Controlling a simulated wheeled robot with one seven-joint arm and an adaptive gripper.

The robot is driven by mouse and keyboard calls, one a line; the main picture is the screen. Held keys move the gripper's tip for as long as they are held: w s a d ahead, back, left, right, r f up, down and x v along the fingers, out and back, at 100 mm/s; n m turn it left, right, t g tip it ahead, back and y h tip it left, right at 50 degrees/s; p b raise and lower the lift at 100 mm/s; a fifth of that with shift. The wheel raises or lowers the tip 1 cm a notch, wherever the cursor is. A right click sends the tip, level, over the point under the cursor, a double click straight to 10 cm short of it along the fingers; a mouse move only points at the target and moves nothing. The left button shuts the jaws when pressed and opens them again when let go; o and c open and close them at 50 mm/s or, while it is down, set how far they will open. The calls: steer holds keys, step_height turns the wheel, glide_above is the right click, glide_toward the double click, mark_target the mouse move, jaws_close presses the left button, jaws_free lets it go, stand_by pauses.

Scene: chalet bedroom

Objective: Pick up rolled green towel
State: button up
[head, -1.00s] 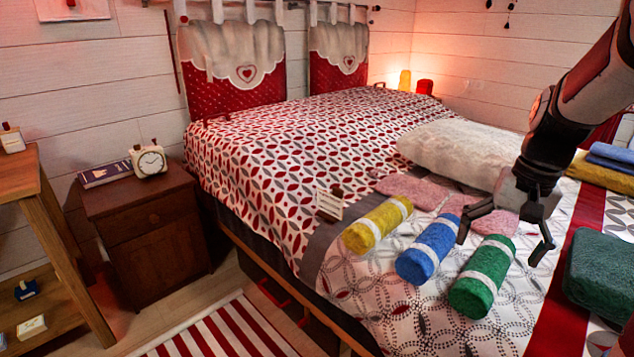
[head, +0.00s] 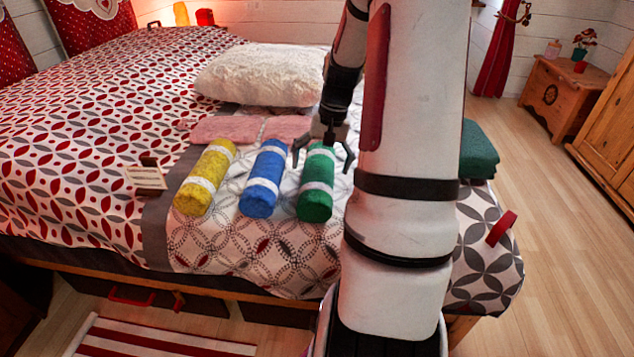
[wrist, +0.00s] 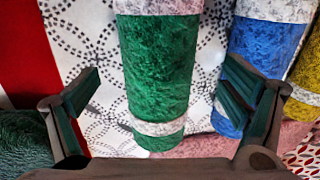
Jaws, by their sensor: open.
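The rolled green towel (head: 316,184) lies on the bed with white bands around it, at the right end of a row of rolled towels. In the wrist view the green towel (wrist: 158,65) runs up the middle of the picture. My gripper (head: 322,160) is at the far end of the green towel in the head view. In the wrist view my gripper (wrist: 160,88) is open, with one finger on each side of the towel and a visible gap on both sides. Nothing is held. The height of the fingers over the bed is hard to tell.
A rolled blue towel (head: 263,180) lies close to the left of the green one, and a rolled yellow towel (head: 205,180) lies further left. Pink cloths (head: 226,130) and a white pillow (head: 262,75) lie behind. A folded dark green towel (head: 478,150) is right of my arm.

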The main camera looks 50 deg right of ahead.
steer(key=shift+w+a+f+b, duration=0.15)
steer(key=shift+f+b, duration=0.6)
steer(key=shift+f, duration=0.6)
steer(key=shift+w+a+f+b, duration=0.15)
steer(key=shift+f+b, duration=0.6)
steer(key=shift+f, duration=0.6)
steer(key=shift+s+r, duration=0.1)
steer(key=c, duration=1.4)
